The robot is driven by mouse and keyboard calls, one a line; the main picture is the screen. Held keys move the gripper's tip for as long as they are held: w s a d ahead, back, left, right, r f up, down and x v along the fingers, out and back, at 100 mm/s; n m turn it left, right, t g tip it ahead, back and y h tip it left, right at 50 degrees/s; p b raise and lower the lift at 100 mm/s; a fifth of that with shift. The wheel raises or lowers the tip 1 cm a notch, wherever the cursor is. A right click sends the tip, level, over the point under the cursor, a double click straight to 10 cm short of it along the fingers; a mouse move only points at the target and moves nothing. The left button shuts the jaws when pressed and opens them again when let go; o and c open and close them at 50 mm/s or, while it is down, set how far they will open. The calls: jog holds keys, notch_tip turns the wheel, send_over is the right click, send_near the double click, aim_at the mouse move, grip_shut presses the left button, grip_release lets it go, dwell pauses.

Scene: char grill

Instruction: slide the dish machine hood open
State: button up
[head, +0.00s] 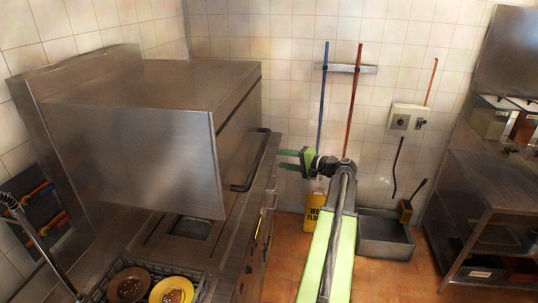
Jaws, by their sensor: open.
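The dish machine hood (130,150) is a large steel box at the left in the head view. Its lower front edge hangs above the counter, and a square drain opening shows beneath it. A dark bar handle (252,162) slants along the hood's right side. My gripper (284,160) is just right of the handle, its green fingers pointing left toward it. The fingers are open with nothing visible between them. They look apart from the handle, though depth is hard to judge.
A rack with dishes (128,287) sits on the steel counter (150,240) at the lower left. A yellow wet-floor sign (316,222), a blue and a red pole (356,105), and a floor basin (385,240) stand by the tiled wall. A steel shelf (490,195) is at right.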

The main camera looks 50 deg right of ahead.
jog(key=v, duration=0.5)
jog(key=shift+s+p, duration=0.3)
jog(key=shift+s, duration=0.05)
jog(key=shift+d, duration=0.1)
